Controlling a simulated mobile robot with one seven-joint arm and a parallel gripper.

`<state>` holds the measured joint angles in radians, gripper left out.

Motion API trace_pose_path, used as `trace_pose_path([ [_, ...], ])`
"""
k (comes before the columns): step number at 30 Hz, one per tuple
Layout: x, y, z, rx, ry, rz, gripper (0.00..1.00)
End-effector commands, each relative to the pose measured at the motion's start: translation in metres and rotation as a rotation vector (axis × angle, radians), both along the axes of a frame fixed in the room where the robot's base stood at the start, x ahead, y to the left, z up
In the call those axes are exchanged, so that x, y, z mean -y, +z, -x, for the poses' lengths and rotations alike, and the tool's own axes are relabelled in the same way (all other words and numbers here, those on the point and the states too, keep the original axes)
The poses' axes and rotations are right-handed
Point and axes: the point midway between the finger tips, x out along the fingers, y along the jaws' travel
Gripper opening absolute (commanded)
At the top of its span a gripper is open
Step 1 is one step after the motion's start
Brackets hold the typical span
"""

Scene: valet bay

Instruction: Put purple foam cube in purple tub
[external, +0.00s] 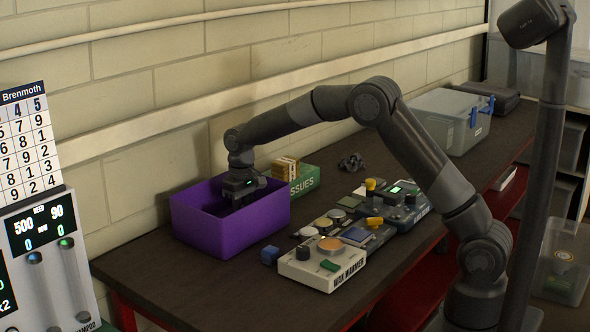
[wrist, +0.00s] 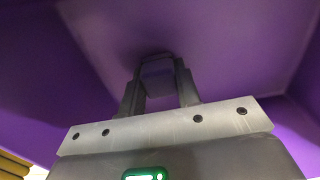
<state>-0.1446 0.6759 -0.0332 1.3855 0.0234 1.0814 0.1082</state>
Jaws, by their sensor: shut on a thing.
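The purple tub (external: 231,235) stands on the dark bench near the wall in the external view. Its purple inside (wrist: 100,30) fills most of the wrist view. My gripper (external: 237,203) reaches down inside the tub, and its fingertips are hidden behind the front wall there. In the wrist view my gripper (wrist: 158,80) is shut on the purple foam cube (wrist: 158,78), which sits between the two fingers close to the tub's floor. I cannot tell whether the cube touches the floor.
Several devices and a grey bin (external: 440,122) stand farther along the bench. The bench's front left is clear.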

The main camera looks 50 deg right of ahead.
Motion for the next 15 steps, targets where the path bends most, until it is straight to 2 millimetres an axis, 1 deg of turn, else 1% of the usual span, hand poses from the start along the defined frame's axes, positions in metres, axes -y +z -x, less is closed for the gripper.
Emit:
trace_pose_path([
  [1,0.0,-0.0028,0.0,0.0,0.0,0.0,0.09],
  [11,0.0,-0.0058,-0.0001,0.001,0.0,0.0,0.09],
  [12,0.0,-0.006,-0.0002,0.001,0.0,0.0,0.32],
  [15,0.0,-0.0058,-0.0002,0.001,0.0,0.0,0.4],
])
